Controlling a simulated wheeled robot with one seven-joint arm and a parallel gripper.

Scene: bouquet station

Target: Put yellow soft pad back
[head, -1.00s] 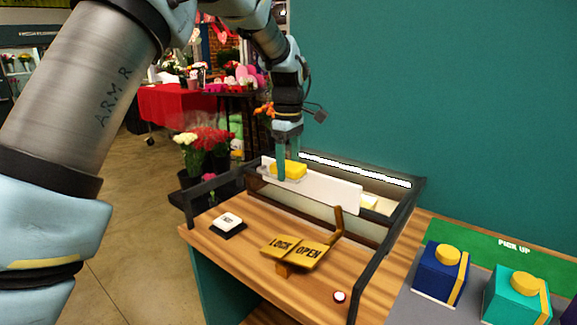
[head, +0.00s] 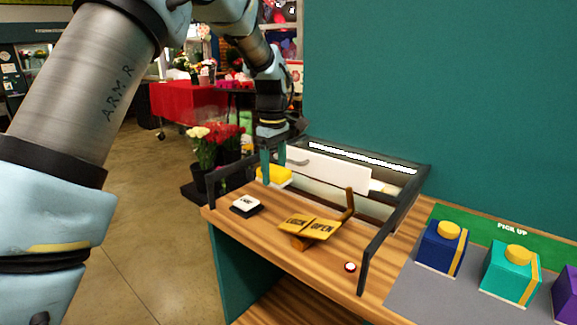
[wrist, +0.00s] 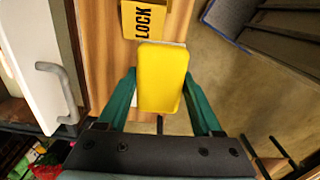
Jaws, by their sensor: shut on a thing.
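The yellow soft pad (head: 273,174) is a yellow block with a white base. My gripper (head: 272,168) is shut on it, with one teal finger on each side. In the wrist view the yellow pad (wrist: 162,78) sits between the fingers of my gripper (wrist: 160,100). The pad is held beside the left end of the white panel (head: 325,169), near the left rail. In the wrist view that panel's grey handle (wrist: 60,90) is to the left of the pad. The head view does not show clearly whether the pad touches anything below.
A LOCK/OPEN plate (head: 309,227) with a lever stands on the wooden counter (head: 270,235). A black-and-white button (head: 246,205) and a small red-and-white button (head: 350,267) are there too. Dark rails (head: 376,243) border the station. Gift boxes (head: 441,247) stand at the right.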

